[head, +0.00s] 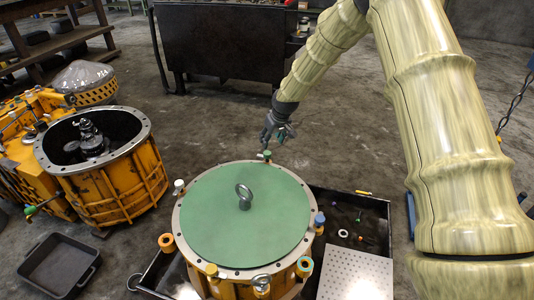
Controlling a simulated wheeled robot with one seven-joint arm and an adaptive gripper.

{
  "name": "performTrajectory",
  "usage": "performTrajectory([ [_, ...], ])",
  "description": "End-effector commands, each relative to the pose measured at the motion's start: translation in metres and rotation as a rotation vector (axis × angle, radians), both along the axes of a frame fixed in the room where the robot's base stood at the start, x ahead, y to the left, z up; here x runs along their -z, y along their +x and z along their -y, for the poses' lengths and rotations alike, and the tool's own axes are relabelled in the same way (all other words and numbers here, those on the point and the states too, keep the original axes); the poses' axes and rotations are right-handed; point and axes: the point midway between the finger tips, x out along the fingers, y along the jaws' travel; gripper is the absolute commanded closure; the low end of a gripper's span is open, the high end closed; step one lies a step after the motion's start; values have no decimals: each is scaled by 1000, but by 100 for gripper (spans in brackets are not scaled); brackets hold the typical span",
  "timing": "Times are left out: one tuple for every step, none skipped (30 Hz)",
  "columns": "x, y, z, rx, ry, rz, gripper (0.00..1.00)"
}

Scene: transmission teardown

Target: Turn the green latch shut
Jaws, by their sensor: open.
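The green latch (267,154) is a small knob at the far edge of the round housing's rim. It is small in the head view, and I cannot tell which way it is turned. My gripper (275,141) hangs fingers down just above and behind the latch, with its fingers apart. Nothing shows between the fingers. I cannot tell whether a fingertip touches the latch. The housing's green round lid (245,225) has a ring bolt (243,196) standing in its middle.
Other coloured latches ring the rim, among them a white one (179,186) and a blue one (320,218). A dark tray (377,205) with small parts lies at right, beside a perforated plate (355,275). An open orange housing (130,185) stands at left. Floor behind my gripper is clear.

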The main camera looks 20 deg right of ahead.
Motion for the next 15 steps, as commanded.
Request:
performTrajectory([
  [6,1,0,1,0,-1,49],
  [10,3,0,1,0,-1,49],
  [15,4,1,2,0,-1,49],
  [19,6,1,2,0,-1,49],
  [24,7,1,3,0,-1,49],
  [30,10,1,3,0,-2,49],
  [35,12,0,3,0,-1,49],
  [39,14,0,4,0,-1,49],
  [45,16,0,4,0,-1,49],
  [50,17,-1,4,0,-2,49],
  [54,20,-1,4,0,-1,49],
  [60,22,-1,4,0,-1,49],
  [64,23,-1,4,0,-1,49],
  [68,25,-1,4,0,-1,49],
  [73,27,-2,4,1,0,49],
])
